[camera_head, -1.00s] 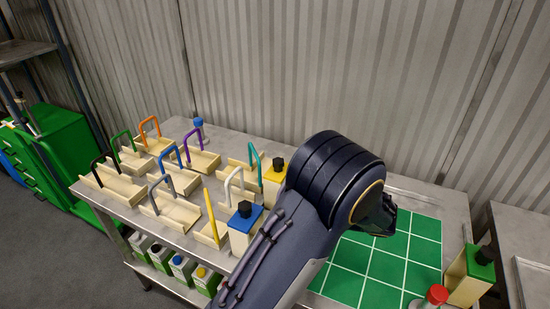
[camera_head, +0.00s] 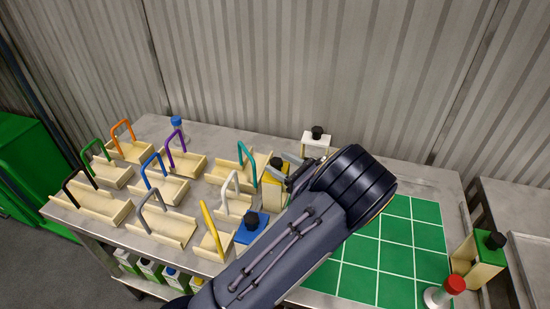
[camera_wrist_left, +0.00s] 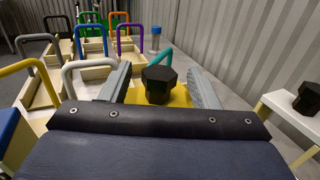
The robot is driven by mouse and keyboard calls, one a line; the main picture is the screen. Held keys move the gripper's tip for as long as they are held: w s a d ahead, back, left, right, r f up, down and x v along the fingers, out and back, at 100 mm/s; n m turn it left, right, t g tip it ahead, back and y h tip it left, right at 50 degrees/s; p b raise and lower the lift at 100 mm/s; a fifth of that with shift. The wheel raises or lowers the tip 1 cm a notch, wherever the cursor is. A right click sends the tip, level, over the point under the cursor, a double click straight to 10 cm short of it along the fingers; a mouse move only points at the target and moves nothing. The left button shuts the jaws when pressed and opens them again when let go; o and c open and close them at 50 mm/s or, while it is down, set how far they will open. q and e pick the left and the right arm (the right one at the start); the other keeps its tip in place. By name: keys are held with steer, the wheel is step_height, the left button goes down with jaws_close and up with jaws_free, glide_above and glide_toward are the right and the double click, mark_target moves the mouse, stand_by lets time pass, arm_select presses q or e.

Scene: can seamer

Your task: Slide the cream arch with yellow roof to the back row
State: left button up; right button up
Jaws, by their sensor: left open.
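The cream arch with yellow roof (camera_head: 274,173) stands right of the handled trays, partly hidden behind my left arm. Its yellow roof (camera_wrist_left: 178,97) and black knob (camera_wrist_left: 158,84) show in the wrist view; its cream body is mostly hidden there. My left gripper (camera_head: 287,170) is open at the arch from its right side. In the wrist view the fingers of my left gripper (camera_wrist_left: 160,84) are spread, one on each side of the black knob, with gaps visible. My right gripper is not in view.
Cream trays with coloured handles (camera_head: 165,217) fill the table's left. A blue-roofed block (camera_head: 252,230) stands in front; a white-roofed arch (camera_head: 316,142) stands at the back by the wall. A green grid mat (camera_head: 385,255), red-topped piece (camera_head: 446,290) and green-roofed arch (camera_head: 476,260) are right.

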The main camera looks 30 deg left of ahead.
arm_select(q)
steer(key=shift+w+a, duration=0.15)
steer(key=shift+a, duration=0.95)
steer(key=shift+c, duration=0.4)
jaws_close()
steer(key=shift+w, duration=0.1)
